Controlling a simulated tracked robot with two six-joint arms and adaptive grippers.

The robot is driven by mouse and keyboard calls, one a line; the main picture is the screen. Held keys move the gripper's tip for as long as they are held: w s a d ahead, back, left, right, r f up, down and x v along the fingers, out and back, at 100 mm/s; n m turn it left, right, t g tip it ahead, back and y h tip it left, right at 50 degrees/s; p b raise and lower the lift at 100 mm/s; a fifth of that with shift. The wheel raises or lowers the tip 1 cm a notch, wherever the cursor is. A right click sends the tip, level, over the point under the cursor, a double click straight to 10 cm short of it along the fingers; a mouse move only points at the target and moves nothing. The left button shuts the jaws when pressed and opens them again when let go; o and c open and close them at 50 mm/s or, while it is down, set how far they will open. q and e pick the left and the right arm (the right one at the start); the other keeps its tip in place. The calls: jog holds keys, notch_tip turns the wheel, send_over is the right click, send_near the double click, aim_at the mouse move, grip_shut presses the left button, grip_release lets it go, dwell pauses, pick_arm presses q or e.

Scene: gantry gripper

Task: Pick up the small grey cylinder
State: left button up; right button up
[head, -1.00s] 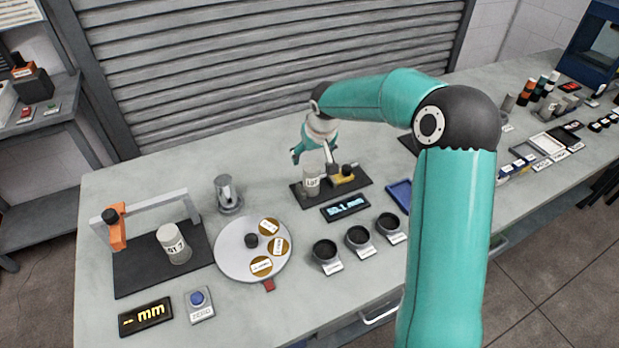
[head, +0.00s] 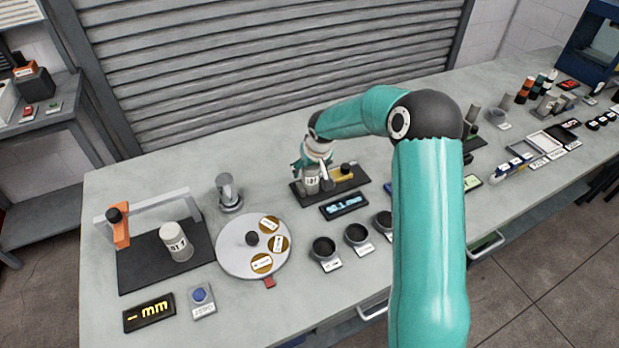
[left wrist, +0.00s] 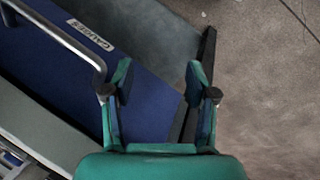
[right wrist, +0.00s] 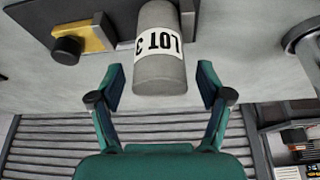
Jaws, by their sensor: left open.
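A small grey cylinder (head: 310,183) with a white label stands on a black plate (head: 358,182) at the back middle of the bench. In the right wrist view the cylinder (right wrist: 160,70) reads "LOT 3". My right gripper (head: 312,168) is at the cylinder. Its fingers (right wrist: 162,84) are open, one on each side of the cylinder's near end, with a gap on both sides. A second grey labelled cylinder (head: 175,242) stands on a black mat (head: 140,270) at the left. My left gripper (left wrist: 159,72) is open and empty, away from the bench top.
A yellow block with a black knob (head: 345,170) sits right beside the cylinder. A display (head: 344,205) and several dark cups (head: 324,250) lie in front. A round turntable (head: 230,258) and a metal post (head: 228,192) are to the left. My right arm hides part of the bench.

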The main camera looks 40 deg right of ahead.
jog(key=c, duration=1.3)
grip_shut()
jog(key=shift+r, duration=0.1)
